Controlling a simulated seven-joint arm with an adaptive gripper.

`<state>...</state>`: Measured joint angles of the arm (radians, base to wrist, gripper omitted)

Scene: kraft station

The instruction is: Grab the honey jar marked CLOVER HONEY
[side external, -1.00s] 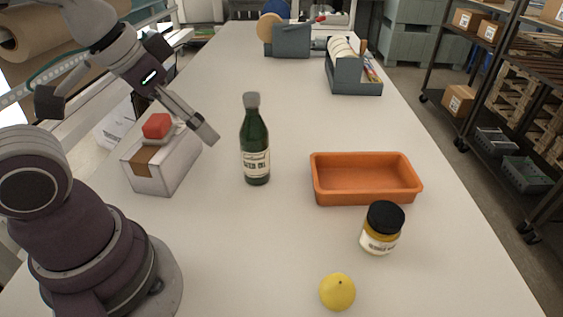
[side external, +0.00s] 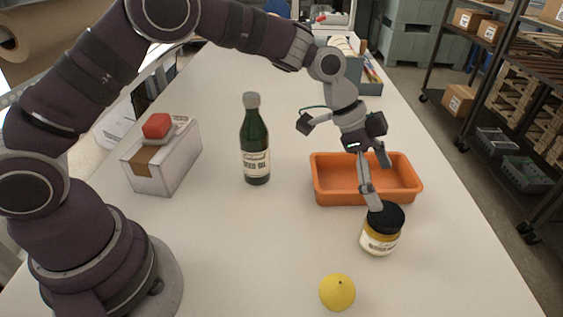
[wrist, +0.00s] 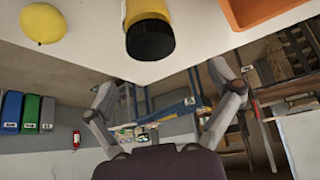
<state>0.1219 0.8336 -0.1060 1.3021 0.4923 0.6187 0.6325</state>
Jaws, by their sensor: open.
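The honey jar (side external: 381,236) stands upright on the table in front of the orange tray, with a black lid, amber contents and a pale label. The label's words are too small to read. In the wrist view the jar (wrist: 147,12) shows at the top middle, its black lid toward me. My gripper (side external: 378,187) is open and empty, just above and behind the jar; one fingertip overlaps the lid in the side view, and I cannot tell if it touches. In the wrist view my gripper's fingers (wrist: 168,78) are spread wide below the jar.
The orange tray (side external: 340,199) is empty, right behind the jar. A yellow lemon (side external: 338,292) lies in front, also in the wrist view (wrist: 43,24). A green bottle (side external: 255,145) and a white box (side external: 155,175) with a red-topped item (side external: 157,125) stand left.

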